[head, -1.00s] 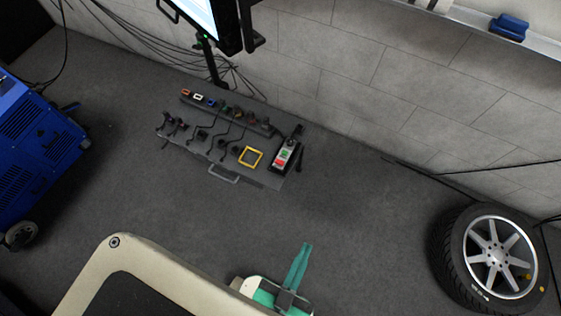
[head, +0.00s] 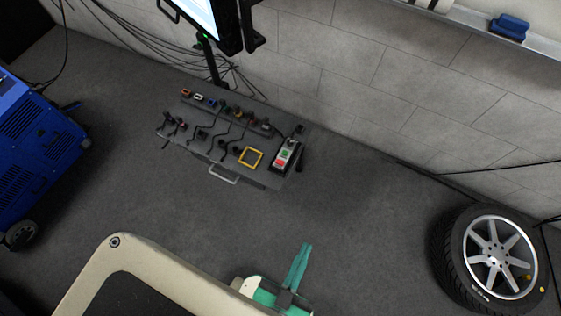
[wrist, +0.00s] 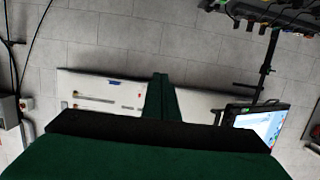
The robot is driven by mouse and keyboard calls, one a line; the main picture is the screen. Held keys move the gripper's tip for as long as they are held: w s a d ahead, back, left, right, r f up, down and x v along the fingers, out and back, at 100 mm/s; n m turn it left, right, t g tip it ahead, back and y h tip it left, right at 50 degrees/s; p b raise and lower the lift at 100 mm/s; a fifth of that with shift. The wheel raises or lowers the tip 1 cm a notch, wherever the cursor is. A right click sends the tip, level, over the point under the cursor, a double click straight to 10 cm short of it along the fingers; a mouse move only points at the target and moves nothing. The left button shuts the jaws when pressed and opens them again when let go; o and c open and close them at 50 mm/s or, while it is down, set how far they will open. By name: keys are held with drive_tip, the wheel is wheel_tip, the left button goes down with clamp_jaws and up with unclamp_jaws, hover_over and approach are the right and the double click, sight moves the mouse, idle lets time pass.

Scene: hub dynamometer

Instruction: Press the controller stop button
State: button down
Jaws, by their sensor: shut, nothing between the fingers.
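The controller (head: 286,157) is a small light box with a green and a red button, lying at the right end of the dark equipment panel. The red button (head: 281,162), likely the stop button, is on its lower part, below the green button (head: 285,153). My gripper (head: 304,246) shows at the bottom of the head view, teal, with its fingers together and empty. In the picture it is well below the controller and apart from it. In the wrist view the shut fingers (wrist: 160,78) point at a wall, and I cannot make out the controller.
The dark panel (head: 232,173) carries several cables, connectors and a yellow frame (head: 251,157). A monitor (head: 203,18) stands behind it. A blue machine (head: 40,140) is at left and a wheel (head: 494,256) at right. Grey floor between my gripper and the panel is clear.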

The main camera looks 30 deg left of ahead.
drive_tip(key=w+a+f+n+g+y, duration=0.2)
drive_tip(key=w+a+f+n, duration=0.3)
drive_tip(key=w+f+n, duration=0.45)
drive_tip(key=n+g+h, duration=0.1)
drive_tip(key=n+g, duration=0.3)
drive_tip(key=n, duration=1.5)
hover_over(280, 162)
drive_tip(key=s, duration=0.1)
wheel_tip(280, 162, down, 9)
drive_tip(key=shift+r+m, duration=0.1)
drive_tip(key=shift+m, duration=0.15)
drive_tip(key=shift+f, duration=4.4)
drive_tip(key=shift+f, duration=0.15)
drive_tip(key=shift+f, duration=0.3)
